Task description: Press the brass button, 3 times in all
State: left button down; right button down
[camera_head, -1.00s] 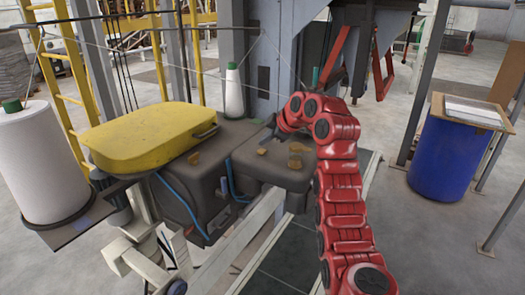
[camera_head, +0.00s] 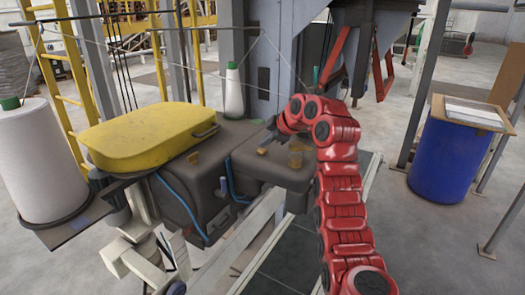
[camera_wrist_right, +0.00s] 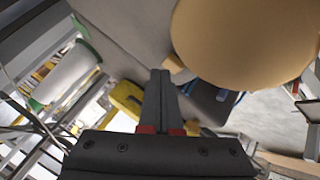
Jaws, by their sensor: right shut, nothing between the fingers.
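Several small brass-coloured knobs sit on the dark grey machine head (camera_head: 275,172). One knob (camera_head: 262,151) is at its left, and a pair (camera_head: 296,148) is close to my red right arm. Which one is the brass button I cannot tell for sure. My right gripper (camera_head: 270,139) is shut and empty, just above and behind the left knob; whether it touches I cannot tell. In the right wrist view, the shut fingertips (camera_wrist_right: 160,73) point away from the camera, and a large, round, tan surface (camera_wrist_right: 245,40) looms close at the upper right. My left gripper is out of view.
A yellow cover (camera_head: 150,135) lies left of the machine head. A big white thread cone (camera_head: 38,165) stands at the far left, a smaller one (camera_head: 233,92) behind. A blue drum (camera_head: 447,155) stands right. Thin threads cross above.

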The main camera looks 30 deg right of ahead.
aim_at(265, 151)
jog(key=shift+f+b, duration=0.4)
dwell(0.3)
jog(key=shift+r, duration=0.95)
jog(key=shift+r, duration=0.15)
jog(key=shift+r, duration=0.3)
notch_tip(265, 151, up, 5)
jog(key=shift+r+p, duration=0.1)
jog(key=shift+p, duration=0.3)
